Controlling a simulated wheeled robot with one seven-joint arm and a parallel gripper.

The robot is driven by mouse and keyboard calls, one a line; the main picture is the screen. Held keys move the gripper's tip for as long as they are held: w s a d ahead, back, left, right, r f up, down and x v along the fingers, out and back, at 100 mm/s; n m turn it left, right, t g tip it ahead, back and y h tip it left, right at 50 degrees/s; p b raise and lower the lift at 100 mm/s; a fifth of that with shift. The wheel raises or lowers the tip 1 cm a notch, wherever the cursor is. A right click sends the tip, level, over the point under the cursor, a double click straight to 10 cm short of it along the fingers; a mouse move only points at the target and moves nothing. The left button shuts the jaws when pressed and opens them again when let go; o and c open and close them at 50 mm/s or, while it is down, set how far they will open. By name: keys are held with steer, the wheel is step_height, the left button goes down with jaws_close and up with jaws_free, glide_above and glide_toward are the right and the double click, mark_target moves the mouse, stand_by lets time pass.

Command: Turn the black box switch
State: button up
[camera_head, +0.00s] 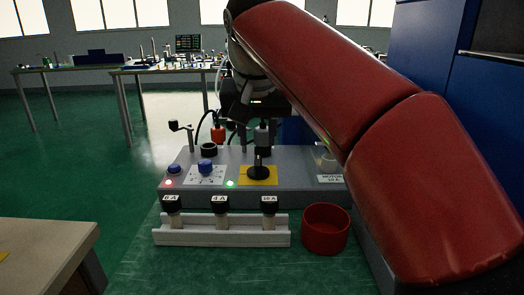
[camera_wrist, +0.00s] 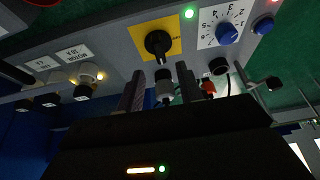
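The black switch (camera_head: 259,173) is a round knob with a raised handle on a yellow plate (camera_head: 271,181) on the grey control box (camera_head: 310,192). In the wrist view the switch (camera_wrist: 158,43) is at the upper middle, its handle pointing down in the picture. My gripper (camera_wrist: 160,80) is open, its two dark fingers apart and pointing toward the switch without touching it. A grey plug (camera_wrist: 164,86) shows between and beyond the fingers. In the head view my gripper is dark and partly hidden behind my red arm, above and behind the box.
A blue dial (camera_head: 206,166), a blue button (camera_head: 174,169) and red and green lights are left of the switch. An orange plug (camera_head: 218,133) stands behind. In front are a white rack (camera_head: 190,236) with black-capped fuses and a red bowl (camera_head: 325,229).

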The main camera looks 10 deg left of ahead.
mark_target(258, 161)
steer(key=b+x, duration=0.1)
steer(key=x, duration=0.5)
steer(key=shift+w+f, duration=0.1)
steer(key=shift+f, duration=0.25)
jaws_close()
